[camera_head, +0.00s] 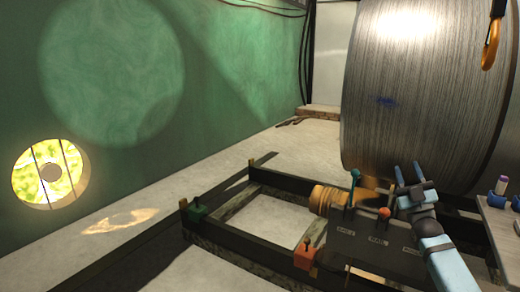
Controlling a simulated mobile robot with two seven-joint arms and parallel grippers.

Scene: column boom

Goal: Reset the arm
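My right gripper (409,174) is in the head view at the right of centre, on a light-blue and grey arm (448,262) rising from the lower right edge. Its two blue fingers point up and away, spread apart, with nothing visible between them. It appears in front of the lower part of a large brushed-metal cylinder (425,100); I cannot tell whether it touches anything. Just left of it is a dark control box (350,248) with a teal-topped lever (354,178) and an orange-knobbed lever (384,213). My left gripper is not in view.
A dark frame (240,235) on the floor carries a green box (196,211), an orange box (305,254) and a ribbed yellow-orange part (325,199). An orange hook (490,48) hangs at upper right. A grey surface (497,220) holds small items. Pale floor (255,220) is clear.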

